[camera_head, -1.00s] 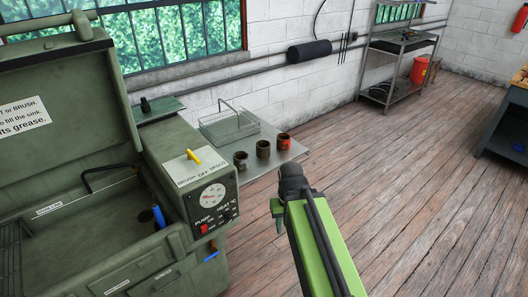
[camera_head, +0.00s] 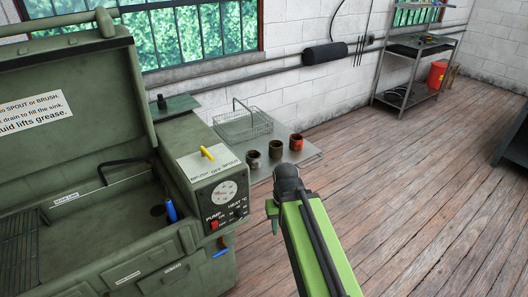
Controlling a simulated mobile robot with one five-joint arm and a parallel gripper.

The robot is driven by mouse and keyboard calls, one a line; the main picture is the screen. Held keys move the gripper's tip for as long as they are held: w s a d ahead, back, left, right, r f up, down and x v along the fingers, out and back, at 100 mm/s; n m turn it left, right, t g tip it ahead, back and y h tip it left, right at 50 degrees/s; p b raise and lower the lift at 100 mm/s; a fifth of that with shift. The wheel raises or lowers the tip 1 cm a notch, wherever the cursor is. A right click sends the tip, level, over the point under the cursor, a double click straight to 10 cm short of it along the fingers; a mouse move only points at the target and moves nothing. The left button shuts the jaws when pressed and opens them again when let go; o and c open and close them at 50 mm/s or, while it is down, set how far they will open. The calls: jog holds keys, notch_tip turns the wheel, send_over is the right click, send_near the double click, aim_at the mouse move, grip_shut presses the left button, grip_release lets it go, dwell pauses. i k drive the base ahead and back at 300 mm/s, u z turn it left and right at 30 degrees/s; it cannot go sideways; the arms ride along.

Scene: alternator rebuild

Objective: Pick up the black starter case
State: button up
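Three small open-topped cylindrical cases stand upright in a row on a grey side shelf (camera_head: 312,154) of the green washer. The left case (camera_head: 253,159) is dark grey to black, the middle case (camera_head: 275,149) is dark with a brownish tint, and the right case (camera_head: 296,142) is red and dark. Which of the two darker ones is the black starter case is hard to tell at this size. My green arm points away from me, and its dark end, with my gripper (camera_head: 273,215), shows in front of and below the shelf, apart from the cases. Its fingers are not clearly visible.
The green parts washer (camera_head: 180,262) with its raised lid (camera_head: 75,100) fills the left. A wire basket (camera_head: 242,125) sits behind the cases. A metal rack (camera_head: 408,75) with a red bucket (camera_head: 437,75) stands at the back right. The wooden floor (camera_head: 400,180) between is clear.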

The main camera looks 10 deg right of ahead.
aim_at(276, 149)
jog(key=u, duration=0.85)
jog(key=k, duration=0.1)
jog(key=u, duration=2.8)
jog(key=k, duration=2.05)
jog(key=z, duration=1.15)
jog(key=i, duration=1)
jog(key=u, duration=0.05)
